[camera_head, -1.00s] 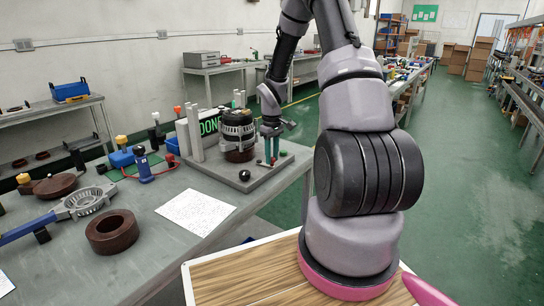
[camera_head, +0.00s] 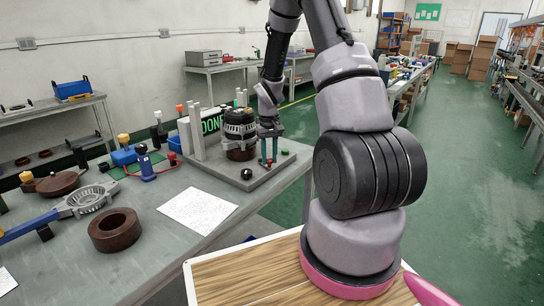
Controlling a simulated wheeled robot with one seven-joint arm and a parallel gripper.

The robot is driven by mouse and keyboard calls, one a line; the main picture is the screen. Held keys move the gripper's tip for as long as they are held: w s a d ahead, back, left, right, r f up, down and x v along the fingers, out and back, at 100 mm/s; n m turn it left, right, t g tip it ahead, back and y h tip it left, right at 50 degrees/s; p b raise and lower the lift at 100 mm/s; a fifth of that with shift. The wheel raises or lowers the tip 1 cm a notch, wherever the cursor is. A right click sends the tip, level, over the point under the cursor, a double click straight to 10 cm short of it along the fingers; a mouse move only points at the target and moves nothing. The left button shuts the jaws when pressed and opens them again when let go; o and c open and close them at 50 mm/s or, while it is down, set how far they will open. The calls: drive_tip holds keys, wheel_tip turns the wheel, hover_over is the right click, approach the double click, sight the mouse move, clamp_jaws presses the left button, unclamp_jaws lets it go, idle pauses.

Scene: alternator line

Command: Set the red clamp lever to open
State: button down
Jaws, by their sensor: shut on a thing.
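My gripper (camera_head: 269,161) points down at the right side of the grey fixture plate (camera_head: 212,176), just right of the alternator (camera_head: 239,135). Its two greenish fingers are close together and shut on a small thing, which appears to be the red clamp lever. The lever is mostly hidden by the fingers and too small to make out, so its angle cannot be told. The alternator stands upright on the plate. A display (camera_head: 212,123) behind it shows green letters reading "DONE", partly covered.
A green button (camera_head: 285,152) sits right of my gripper and a black knob (camera_head: 246,174) at the plate's front. Grey posts (camera_head: 197,138) stand left of the alternator. A white sheet (camera_head: 197,210) and a brown ring (camera_head: 115,231) lie on the bench (camera_head: 165,250) nearer me.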

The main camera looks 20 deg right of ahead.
drive_tip(key=m, duration=0.1)
drive_tip(key=a+m, duration=0.1)
drive_tip(key=shift+s+a+m, duration=0.1)
drive_tip(key=shift+a+m, duration=0.15)
drive_tip(key=shift+m, duration=0.15)
drive_tip(key=a+m, duration=0.1)
drive_tip(key=m, duration=0.1)
drive_tip(key=shift+a+m, duration=0.15)
drive_tip(key=shift+m, duration=0.25)
drive_tip(key=shift+w+a+m, duration=0.25)
drive_tip(key=shift+a+m, duration=0.1)
drive_tip(key=shift+m, duration=0.5)
drive_tip(key=shift+w+a+m, duration=0.2)
drive_tip(key=shift+a+m, duration=0.15)
drive_tip(key=shift+m, duration=0.45)
drive_tip(key=shift+w+a+m, duration=0.25)
drive_tip(key=shift+a+m, duration=0.1)
drive_tip(key=shift+m, duration=0.5)
drive_tip(key=c, duration=0.6)
unclamp_jaws()
wheel_tip(320, 180, up, 11)
